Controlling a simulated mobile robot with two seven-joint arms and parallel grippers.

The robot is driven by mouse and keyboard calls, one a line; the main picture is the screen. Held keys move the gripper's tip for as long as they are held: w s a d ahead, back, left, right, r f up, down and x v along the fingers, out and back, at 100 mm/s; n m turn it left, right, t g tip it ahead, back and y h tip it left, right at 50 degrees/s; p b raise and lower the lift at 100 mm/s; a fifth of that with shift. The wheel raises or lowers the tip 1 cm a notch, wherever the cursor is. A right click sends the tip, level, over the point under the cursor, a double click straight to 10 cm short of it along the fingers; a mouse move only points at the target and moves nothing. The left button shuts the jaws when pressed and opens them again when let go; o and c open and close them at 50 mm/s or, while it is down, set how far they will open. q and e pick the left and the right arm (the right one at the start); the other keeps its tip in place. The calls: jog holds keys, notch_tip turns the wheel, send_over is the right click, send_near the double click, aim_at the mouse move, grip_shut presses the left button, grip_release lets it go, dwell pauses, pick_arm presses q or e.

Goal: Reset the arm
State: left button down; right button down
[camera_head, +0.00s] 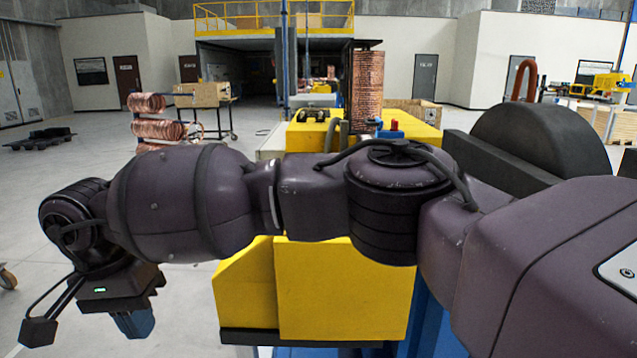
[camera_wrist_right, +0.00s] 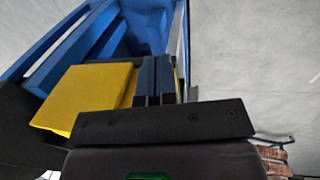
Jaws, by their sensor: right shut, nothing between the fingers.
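My right arm (camera_head: 180,205) reaches from the right edge across the front of the head view to the left. My right gripper (camera_head: 135,322) hangs at its far end, pointing down over the floor at the lower left. In the right wrist view the two blue-grey fingers (camera_wrist_right: 155,78) lie side by side, shut with nothing between them. My left gripper is not in view. A bent copper tube (camera_head: 524,78) stands up behind the dark round part at the right; its lower end is hidden.
A yellow machine (camera_head: 345,290) stands behind and below my arm, which hides part of it. A tall copper coil (camera_head: 367,88) stands behind. Copper coils (camera_head: 158,130) hang on a rack at the left. The floor (camera_head: 60,170) at left is mostly clear.

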jog(key=s+a+f+m+g+y, duration=0.1)
jog(key=s+a+m+g+y, duration=0.1)
jog(key=s+m+g+y, duration=0.25)
jog(key=s+a+f+m+g+y, duration=0.2)
jog(key=s+m+g+y, duration=0.1)
jog(key=s+g+y, duration=0.25)
jog(key=w+d+f+m+t+y, duration=0.1)
jog(key=w+d+m+t+y, duration=0.7)
jog(key=m, duration=0.8)
jog(key=w+d+f+m+t+y, duration=0.2)
jog(key=w+d+m+t+y, duration=0.5)
jog(key=m+t, duration=0.65)
jog(key=d+f+m+t+h, duration=0.6)
jog(key=d+f+m+h, duration=0.8)
jog(key=d+m, duration=0.5)
jog(key=s+d+f+m+g+h, duration=0.3)
jog(key=s+d+f+m, duration=0.4)
jog(key=s+d, duration=0.3)
jog(key=s+d+f+m+g+h, duration=0.3)
jog(key=s+d+f+m+h, duration=0.3)
jog(key=s+d+f, duration=0.4)
jog(key=shift+d+f+m, duration=0.2)
jog(key=shift+d+m, duration=0.65)
jog(key=shift+m, duration=0.05)
